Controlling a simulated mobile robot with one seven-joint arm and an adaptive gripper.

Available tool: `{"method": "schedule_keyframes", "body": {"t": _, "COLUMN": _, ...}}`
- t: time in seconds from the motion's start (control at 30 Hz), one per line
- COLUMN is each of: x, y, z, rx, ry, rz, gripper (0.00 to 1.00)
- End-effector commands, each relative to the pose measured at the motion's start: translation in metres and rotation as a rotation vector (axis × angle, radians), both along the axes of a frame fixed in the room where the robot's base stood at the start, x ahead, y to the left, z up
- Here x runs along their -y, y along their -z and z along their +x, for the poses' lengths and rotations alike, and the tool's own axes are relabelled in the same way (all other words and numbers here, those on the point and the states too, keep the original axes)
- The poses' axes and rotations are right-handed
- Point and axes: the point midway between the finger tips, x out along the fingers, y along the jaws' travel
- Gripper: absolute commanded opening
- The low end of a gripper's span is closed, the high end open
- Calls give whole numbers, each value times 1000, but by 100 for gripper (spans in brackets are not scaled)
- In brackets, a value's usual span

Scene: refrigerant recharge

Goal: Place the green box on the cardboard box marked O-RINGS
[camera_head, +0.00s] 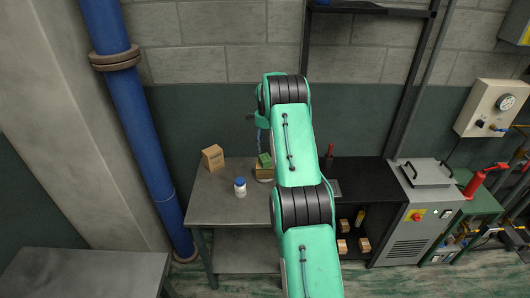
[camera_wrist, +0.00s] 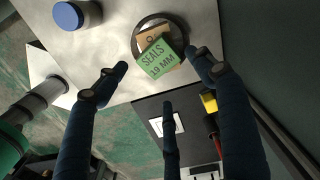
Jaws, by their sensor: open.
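The green box (camera_wrist: 158,58), lettered SEALS 19 MM, shows in the wrist view. It lies on a small cardboard box (camera_wrist: 149,36), turned relative to it and covering most of it. Only part of the cardboard's lettering shows, seemingly an O. In the head view the green box (camera_head: 265,159) is likewise on top of the cardboard box (camera_head: 262,173), partly behind my arm. My gripper (camera_wrist: 157,68) is open, its dark blue fingers spread around the green box in the picture. I see no finger clearly touching it. In the head view the gripper is mostly hidden by my arm.
The cardboard box stands on a dark round disc (camera_wrist: 139,50) on the grey table (camera_head: 215,207). A white jar with a blue lid (camera_head: 240,187) and another cardboard box (camera_head: 212,157) stand to the left. A black shelf unit (camera_head: 362,178) adjoins on the right.

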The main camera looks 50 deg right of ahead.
Motion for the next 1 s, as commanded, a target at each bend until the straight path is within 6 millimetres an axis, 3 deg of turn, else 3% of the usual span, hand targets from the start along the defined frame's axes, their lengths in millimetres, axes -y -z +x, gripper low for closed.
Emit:
{"method": "schedule_keyframes", "body": {"t": 0.1, "x": 0, "y": -18, "z": 0, "rx": 1, "ry": 0, "rz": -2, "gripper": 69}}
{"method": "schedule_keyframes", "body": {"t": 0.3, "x": 0, "y": -33, "z": 0, "rx": 0, "ry": 0, "rz": 0, "gripper": 69}}
{"method": "schedule_keyframes", "body": {"t": 1.0, "x": 0, "y": -37, "z": 0, "rx": 0, "ry": -1, "rz": 0, "gripper": 69}}
